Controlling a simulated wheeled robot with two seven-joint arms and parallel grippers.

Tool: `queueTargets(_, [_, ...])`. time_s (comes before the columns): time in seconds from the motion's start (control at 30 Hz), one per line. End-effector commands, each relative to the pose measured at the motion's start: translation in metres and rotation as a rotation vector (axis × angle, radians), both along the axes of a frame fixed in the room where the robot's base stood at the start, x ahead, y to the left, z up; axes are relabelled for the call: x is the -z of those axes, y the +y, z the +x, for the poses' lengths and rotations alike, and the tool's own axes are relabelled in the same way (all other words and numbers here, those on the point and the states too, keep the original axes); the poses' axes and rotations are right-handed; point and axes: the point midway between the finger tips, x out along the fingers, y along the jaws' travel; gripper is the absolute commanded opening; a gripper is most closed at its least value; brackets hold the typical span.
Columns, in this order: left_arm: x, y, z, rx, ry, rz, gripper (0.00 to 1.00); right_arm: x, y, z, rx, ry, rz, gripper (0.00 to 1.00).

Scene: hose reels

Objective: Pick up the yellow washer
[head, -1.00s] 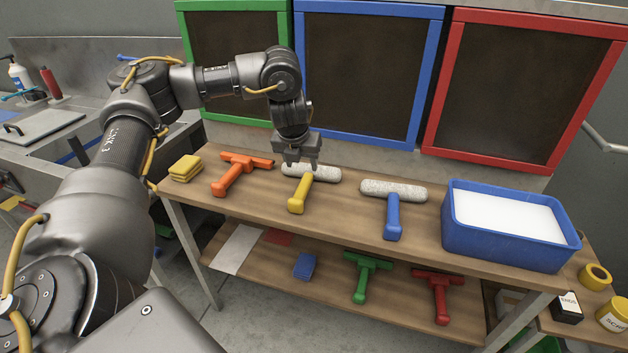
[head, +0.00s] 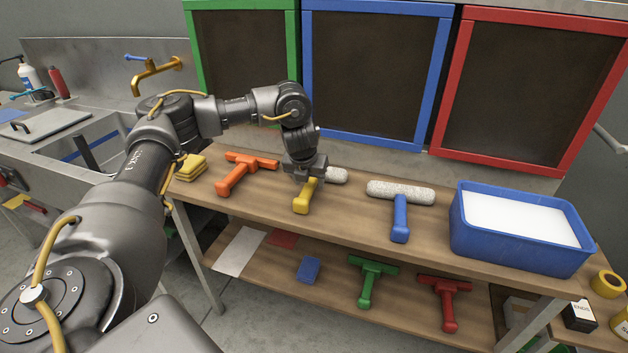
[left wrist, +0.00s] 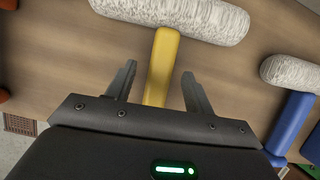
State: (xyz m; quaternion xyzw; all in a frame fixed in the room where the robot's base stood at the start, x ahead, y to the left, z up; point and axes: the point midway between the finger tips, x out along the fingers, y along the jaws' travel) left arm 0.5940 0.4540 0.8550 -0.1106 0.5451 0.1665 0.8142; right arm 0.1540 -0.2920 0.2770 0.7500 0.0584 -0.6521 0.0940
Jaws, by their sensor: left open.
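The yellow washer has a yellow handle (head: 303,200) and a pale fuzzy roller head (head: 337,175). It lies on the upper wooden shelf, its handle toward the front. My left gripper (head: 301,178) is over the washer, covering part of its head and upper handle in the head view. In the left wrist view the open fingers (left wrist: 156,92) stand on either side of the yellow handle (left wrist: 162,62), with gaps on both sides. The fuzzy head (left wrist: 185,14) lies beyond the fingertips. My right gripper is not in view.
An orange squeegee (head: 237,180) lies to the left and a blue-handled washer (head: 400,218) to the right. A blue tub (head: 520,243) of white liquid stands further right. Green (head: 363,290) and red (head: 447,310) squeegees lie on the lower shelf (head: 410,318).

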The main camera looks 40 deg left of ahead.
Motion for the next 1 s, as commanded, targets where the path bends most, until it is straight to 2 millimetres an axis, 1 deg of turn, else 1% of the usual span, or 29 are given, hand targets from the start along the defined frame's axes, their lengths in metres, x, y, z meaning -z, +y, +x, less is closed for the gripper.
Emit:
queueTargets(0.1, [0.013,0.003,0.005,-0.002,0.0,0.0,0.53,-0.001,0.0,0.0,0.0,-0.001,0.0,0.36])
queueTargets(0.2, [0.019,0.004,0.008,-0.002,-0.001,0.0,0.53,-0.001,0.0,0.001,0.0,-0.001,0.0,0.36])
queueTargets(0.93, [0.024,0.004,0.008,-0.001,-0.001,-0.001,0.53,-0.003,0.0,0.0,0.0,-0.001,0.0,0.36])
queueTargets(0.97, [0.024,0.004,0.008,-0.001,-0.001,-0.001,0.51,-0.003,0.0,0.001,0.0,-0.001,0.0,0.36])
queueTargets(1.0, [0.024,0.004,0.008,-0.001,-0.001,-0.001,0.46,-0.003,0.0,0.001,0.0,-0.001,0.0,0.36])
